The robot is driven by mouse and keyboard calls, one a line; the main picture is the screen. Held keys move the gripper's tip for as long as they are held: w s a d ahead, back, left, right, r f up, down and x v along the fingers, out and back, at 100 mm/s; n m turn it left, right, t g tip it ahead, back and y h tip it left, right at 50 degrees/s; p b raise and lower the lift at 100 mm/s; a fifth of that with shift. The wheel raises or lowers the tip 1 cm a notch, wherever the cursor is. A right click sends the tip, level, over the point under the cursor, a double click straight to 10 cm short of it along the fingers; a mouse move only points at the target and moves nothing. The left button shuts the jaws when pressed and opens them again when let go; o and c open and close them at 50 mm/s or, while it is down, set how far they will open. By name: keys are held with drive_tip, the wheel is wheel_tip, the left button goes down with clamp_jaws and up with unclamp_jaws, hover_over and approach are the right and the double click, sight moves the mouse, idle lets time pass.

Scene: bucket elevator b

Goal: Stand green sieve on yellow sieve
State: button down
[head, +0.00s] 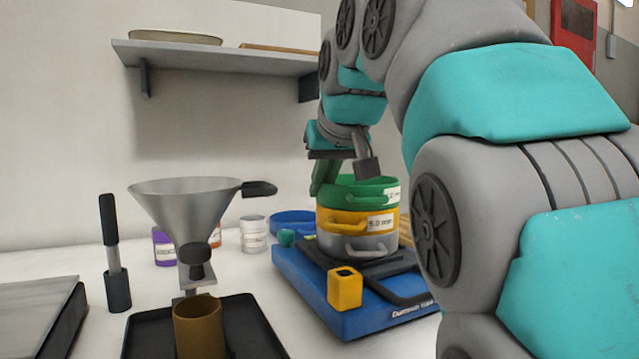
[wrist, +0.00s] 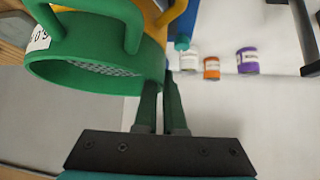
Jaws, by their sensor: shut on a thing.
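The green sieve (head: 372,192) sits directly above the yellow sieve (head: 345,228) in the head view, looking level and in line with it. I cannot tell whether it is fully seated. The yellow sieve rests on a grey metal sieve (head: 365,243). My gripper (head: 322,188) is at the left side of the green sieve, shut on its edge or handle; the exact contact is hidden. In the wrist view the green sieve (wrist: 95,78) fills the upper left, with its handles and mesh showing. My fingers (wrist: 164,92) are close together beside its wall, and the yellow sieve (wrist: 152,18) shows behind.
The stack stands on a blue shaker base (head: 310,290) with a yellow block (head: 344,288) at its front. A metal funnel (head: 188,210) on a stand is to the left, above a brown cup (head: 199,330). Small jars and a blue dish (head: 292,220) lie behind. A shelf (head: 215,57) hangs above.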

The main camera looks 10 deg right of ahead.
drive_tip(key=shift+f, duration=0.1)
drive_tip(key=c, duration=0.9)
unclamp_jaws()
